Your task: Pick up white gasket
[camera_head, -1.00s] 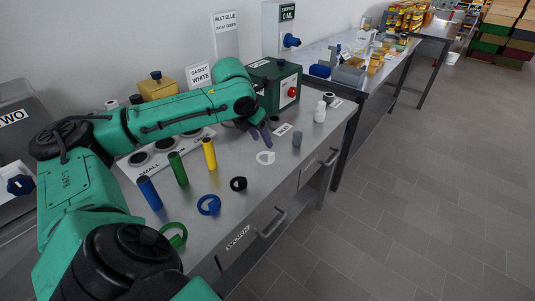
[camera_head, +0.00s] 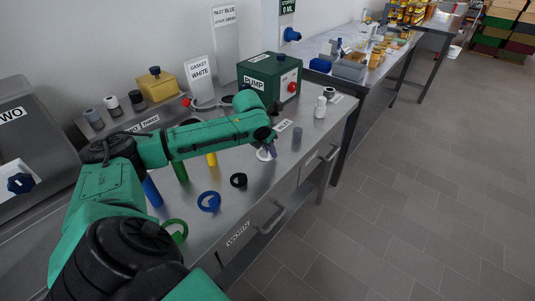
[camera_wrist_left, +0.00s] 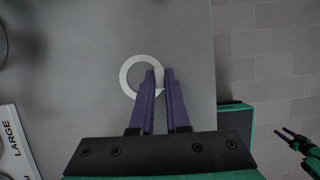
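The white gasket (camera_head: 262,156) lies on the steel bench, near the front edge; my left gripper partly hides it. In the left wrist view it is a flat white ring (camera_wrist_left: 126,72) with a small tab on its right side. My left gripper (camera_head: 270,149) is down at the gasket, and its purple fingers (camera_wrist_left: 160,73) are close together with the tab between them. They look shut on the tab, and the ring lies just left of them. My right gripper (camera_wrist_left: 282,131) shows at the right edge of the left wrist view, over the floor, with its fingers apart and empty.
A black gasket (camera_head: 238,180), a blue one (camera_head: 209,201) and a green one (camera_head: 175,229) lie left of the white gasket. A grey cylinder (camera_head: 297,138) and a white bottle (camera_head: 320,107) stand to its right. The green pump box (camera_head: 268,80) is behind.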

